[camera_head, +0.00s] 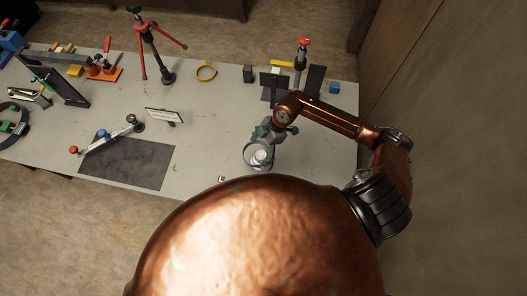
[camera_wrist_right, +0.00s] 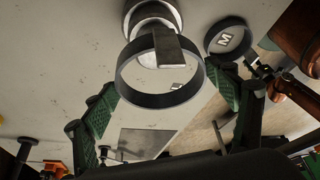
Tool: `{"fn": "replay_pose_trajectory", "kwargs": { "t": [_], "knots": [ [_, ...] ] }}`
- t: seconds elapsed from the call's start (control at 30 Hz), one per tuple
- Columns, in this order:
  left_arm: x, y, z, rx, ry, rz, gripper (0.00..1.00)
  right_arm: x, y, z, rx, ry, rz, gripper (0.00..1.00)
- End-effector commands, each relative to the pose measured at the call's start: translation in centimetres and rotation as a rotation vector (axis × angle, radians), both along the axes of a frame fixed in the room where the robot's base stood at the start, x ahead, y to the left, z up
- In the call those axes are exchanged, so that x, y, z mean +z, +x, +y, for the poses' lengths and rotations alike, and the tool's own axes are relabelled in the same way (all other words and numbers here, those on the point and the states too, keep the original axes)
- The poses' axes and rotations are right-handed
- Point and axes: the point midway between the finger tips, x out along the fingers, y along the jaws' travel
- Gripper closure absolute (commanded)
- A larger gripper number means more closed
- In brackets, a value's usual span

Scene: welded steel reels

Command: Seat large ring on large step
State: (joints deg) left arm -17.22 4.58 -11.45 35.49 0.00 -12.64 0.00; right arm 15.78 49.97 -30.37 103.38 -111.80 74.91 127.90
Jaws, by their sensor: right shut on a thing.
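My right gripper (camera_head: 263,135) is over the near right part of the table. In the wrist view its green fingers (camera_wrist_right: 162,88) are on either side of a large dark ring (camera_wrist_right: 160,101), shut on it. The ring (camera_head: 247,161) also shows in the head view, with a pale round stepped piece (camera_head: 260,156) within its outline. In the wrist view the stepped piece (camera_wrist_right: 150,14) is at the top, partly overlapped by the ring and a grey flat tab (camera_wrist_right: 178,48). I cannot tell whether the ring touches a step. My left gripper is not in view.
A second dark ring with an M label (camera_wrist_right: 225,40) lies beside the stepped piece. A dark mat (camera_head: 125,162) is left of the gripper. A red tripod (camera_head: 146,40), a yellow ring (camera_head: 206,72) and a blue block (camera_head: 334,88) stand farther back. The table middle is mostly clear.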

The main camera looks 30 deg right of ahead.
Motion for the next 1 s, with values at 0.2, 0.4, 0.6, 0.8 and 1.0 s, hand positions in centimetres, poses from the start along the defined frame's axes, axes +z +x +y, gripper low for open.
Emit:
{"fn": "replay_pose_trajectory", "kwargs": {
  "t": [0.2, 0.4, 0.6, 0.8, 1.0],
  "knots": [
    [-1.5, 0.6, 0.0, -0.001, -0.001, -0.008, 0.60, -3.5, -0.4, -1.4, -0.217, 0.002, 0.000, 0.55],
    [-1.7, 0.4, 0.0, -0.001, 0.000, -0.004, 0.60, -4.0, -0.4, -1.5, -0.227, 0.001, 0.000, 0.55],
    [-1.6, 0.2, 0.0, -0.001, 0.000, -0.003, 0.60, -3.9, -0.4, -1.5, -0.226, 0.001, 0.002, 0.55],
    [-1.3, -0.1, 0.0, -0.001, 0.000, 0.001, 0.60, -3.8, -0.5, -1.6, -0.226, 0.008, 0.002, 0.55],
    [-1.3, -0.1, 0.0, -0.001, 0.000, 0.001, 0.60, -4.4, -0.5, -1.6, -0.225, 0.020, -0.001, 0.55]
  ]
}}
